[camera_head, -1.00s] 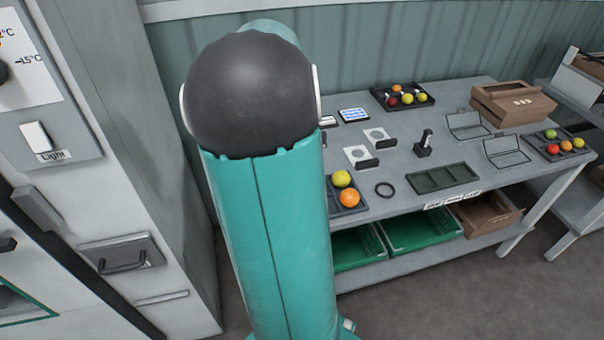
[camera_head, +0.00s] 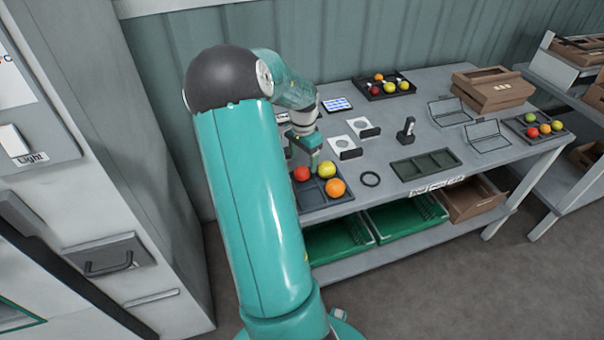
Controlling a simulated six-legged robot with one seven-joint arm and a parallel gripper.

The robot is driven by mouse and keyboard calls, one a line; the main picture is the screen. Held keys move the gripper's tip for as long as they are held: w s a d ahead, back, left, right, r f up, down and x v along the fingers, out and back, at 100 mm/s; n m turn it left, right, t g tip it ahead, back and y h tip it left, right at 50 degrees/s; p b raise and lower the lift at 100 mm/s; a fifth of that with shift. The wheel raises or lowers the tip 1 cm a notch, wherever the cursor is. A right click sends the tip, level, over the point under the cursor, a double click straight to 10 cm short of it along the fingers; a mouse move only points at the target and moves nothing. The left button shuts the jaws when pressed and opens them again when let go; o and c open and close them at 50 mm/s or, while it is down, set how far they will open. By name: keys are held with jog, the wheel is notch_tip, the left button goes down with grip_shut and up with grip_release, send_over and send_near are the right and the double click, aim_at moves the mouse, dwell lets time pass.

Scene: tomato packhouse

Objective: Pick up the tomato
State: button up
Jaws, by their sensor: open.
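Three round tomatoes sit in a dark divided tray (camera_head: 312,199) at the near left of the grey table: a red tomato (camera_head: 302,174), a yellow tomato (camera_head: 326,170) and an orange tomato (camera_head: 336,188). My gripper (camera_head: 301,158) points down just above the back of this tray, close to the red and yellow tomatoes. It is open, and I see nothing held in it. I cannot tell whether a finger touches a tomato. My arm hides the tray's left part. More tomatoes lie in a back tray (camera_head: 369,97) and a right tray (camera_head: 516,126).
A brown crate (camera_head: 493,82) stands at the back right. Green crates (camera_head: 340,246) sit on the lower shelf.

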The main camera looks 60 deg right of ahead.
aim_at(302, 168)
jog(key=f, duration=0.5)
jog(key=shift+a, duration=0.25)
jog(key=c, duration=0.8)
jog(key=shift+r, duration=0.6)
notch_tip(302, 168, up, 2)
jog(key=shift+r, duration=0.2)
jog(key=s+a+r, duration=0.1)
jog(key=s+r, duration=0.2)
jog(key=s, duration=0.1)
jog(key=s+a+r, duration=0.1)
jog(key=s+r, duration=0.2)
jog(key=s, duration=0.2)
jog(key=s+a+r, duration=0.1)
jog(key=s+r, duration=0.2)
jog(key=s, duration=0.1)
jog(key=shift+s+a+r, duration=0.15)
jog(key=shift+s+a, duration=0.05)
jog(key=shift+a, duration=0.05)
